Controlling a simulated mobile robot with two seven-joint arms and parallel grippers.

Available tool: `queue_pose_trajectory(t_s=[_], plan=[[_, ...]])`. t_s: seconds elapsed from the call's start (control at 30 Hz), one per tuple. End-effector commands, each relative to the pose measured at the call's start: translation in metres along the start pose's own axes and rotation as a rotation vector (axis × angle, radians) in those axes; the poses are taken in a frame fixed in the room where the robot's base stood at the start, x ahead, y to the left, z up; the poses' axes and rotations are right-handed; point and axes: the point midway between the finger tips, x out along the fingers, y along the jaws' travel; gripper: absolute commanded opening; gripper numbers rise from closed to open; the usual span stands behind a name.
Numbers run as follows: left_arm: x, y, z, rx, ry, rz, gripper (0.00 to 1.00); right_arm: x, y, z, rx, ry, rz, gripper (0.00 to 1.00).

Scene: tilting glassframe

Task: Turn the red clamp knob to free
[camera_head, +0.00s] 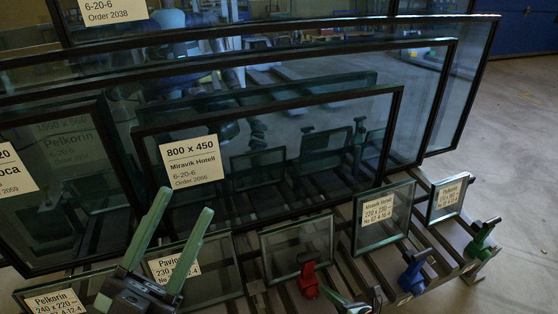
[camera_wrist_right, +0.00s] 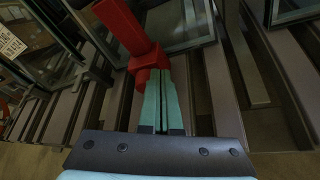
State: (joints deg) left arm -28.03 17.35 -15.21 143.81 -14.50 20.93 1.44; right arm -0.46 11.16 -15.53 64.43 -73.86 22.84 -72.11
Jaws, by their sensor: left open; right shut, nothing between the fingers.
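The red clamp knob (camera_head: 308,281) stands on the rack in front of a small glass pane, at the lower middle of the head view. In the right wrist view the red knob (camera_wrist_right: 128,28) shows as a long lever arm above a blocky base. My right gripper (camera_wrist_right: 160,72) is shut and empty, its green fingertips right at the red base; whether they touch cannot be told. In the head view the right gripper (camera_head: 336,294) is partly cut off at the bottom edge, beside the knob. My left gripper (camera_head: 186,202) is open and empty, in front of labelled panes at the left.
A blue clamp knob (camera_head: 414,272) and a green one (camera_head: 482,240) stand further right on the rack. Large framed glass panes (camera_head: 270,150) lean behind several small labelled panes (camera_head: 383,215). Open floor (camera_head: 525,150) lies at the right.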

Motion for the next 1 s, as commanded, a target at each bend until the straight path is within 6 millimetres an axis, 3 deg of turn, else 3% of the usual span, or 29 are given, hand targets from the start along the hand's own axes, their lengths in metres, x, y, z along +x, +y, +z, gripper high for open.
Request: queue_pose_trajectory(t_s=[1.0], plan=[[-0.0002, -0.0006, 0.0002, 0.002, -0.001, -0.001, 0.50, 0.0033, 0.0030, -0.0053, 0.001, 0.000, 0.000, 0.00]])
